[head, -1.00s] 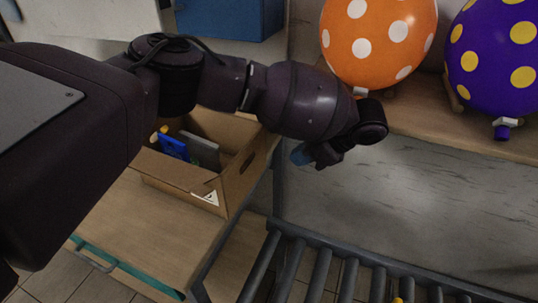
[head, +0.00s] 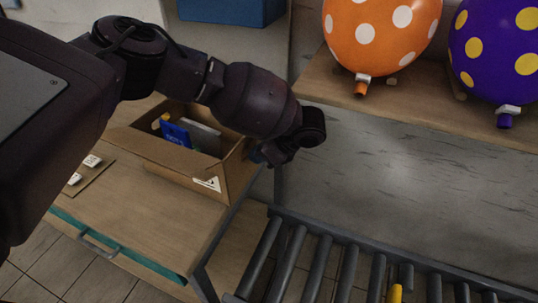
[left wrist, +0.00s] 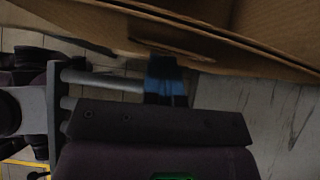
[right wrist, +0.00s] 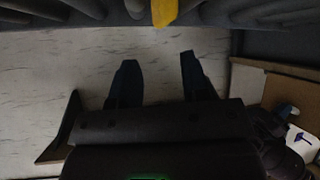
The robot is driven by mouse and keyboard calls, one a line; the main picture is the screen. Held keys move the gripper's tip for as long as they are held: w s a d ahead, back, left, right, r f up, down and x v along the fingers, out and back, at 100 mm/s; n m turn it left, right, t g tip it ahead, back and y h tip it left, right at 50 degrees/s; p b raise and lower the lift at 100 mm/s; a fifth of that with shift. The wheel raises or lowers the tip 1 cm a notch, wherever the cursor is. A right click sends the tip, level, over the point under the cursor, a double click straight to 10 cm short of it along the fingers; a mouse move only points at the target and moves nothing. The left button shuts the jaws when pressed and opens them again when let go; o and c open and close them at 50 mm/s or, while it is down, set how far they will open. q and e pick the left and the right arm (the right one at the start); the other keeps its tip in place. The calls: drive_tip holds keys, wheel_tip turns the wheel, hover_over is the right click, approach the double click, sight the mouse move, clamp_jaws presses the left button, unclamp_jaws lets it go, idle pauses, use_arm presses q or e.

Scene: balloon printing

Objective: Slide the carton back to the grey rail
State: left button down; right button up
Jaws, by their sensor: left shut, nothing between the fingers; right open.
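The open brown carton (head: 222,182) stands on the wooden table, with a blue item (head: 176,135) and a grey one inside. My left gripper (head: 266,155) is shut and empty beside the carton's right end wall. In the left wrist view, its blue fingertips (left wrist: 165,78) are close under the carton wall (left wrist: 245,45), near a slot in it; I cannot tell whether they touch. A grey rail (head: 370,254) edges the roller conveyor at the lower right. My right gripper (right wrist: 157,75) is open and empty, and is outside the head view.
The wooden table (head: 160,220) has bare room in front of the carton. Small white pieces lie on a card (head: 88,170) at the left. An orange balloon (head: 375,35) and a purple balloon (head: 497,45) are at the shelf. A yellow piece (right wrist: 164,12) is ahead of my right gripper.

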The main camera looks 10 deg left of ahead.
sight(247, 146)
use_arm(q)
drive_tip(key=shift+w+a, duration=0.1)
drive_tip(key=shift+a, duration=0.1)
use_arm(e)
drive_tip(key=shift+f, duration=0.1)
drive_tip(key=shift+s+d+f, duration=0.1)
drive_tip(key=shift+s+f, duration=0.2)
drive_tip(key=shift+s, duration=0.2)
drive_tip(key=shift+r, duration=0.15)
use_arm(q)
drive_tip(key=a+p, duration=0.3)
drive_tip(key=a, duration=0.1)
drive_tip(key=shift+w+r, duration=0.25)
drive_tip(key=shift+a+f+p, duration=0.25)
drive_tip(key=shift+a+p, duration=0.05)
drive_tip(key=shift+a, duration=0.1)
use_arm(e)
drive_tip(key=r, duration=0.1)
drive_tip(key=w+r, duration=0.1)
drive_tip(key=r, duration=0.1)
drive_tip(key=w+r, duration=0.1)
drive_tip(key=r, duration=0.1)
drive_tip(key=shift+r, duration=0.1)
drive_tip(key=shift+s+f, duration=0.1)
drive_tip(key=shift+f, duration=0.1)
drive_tip(key=shift+s, duration=0.2)
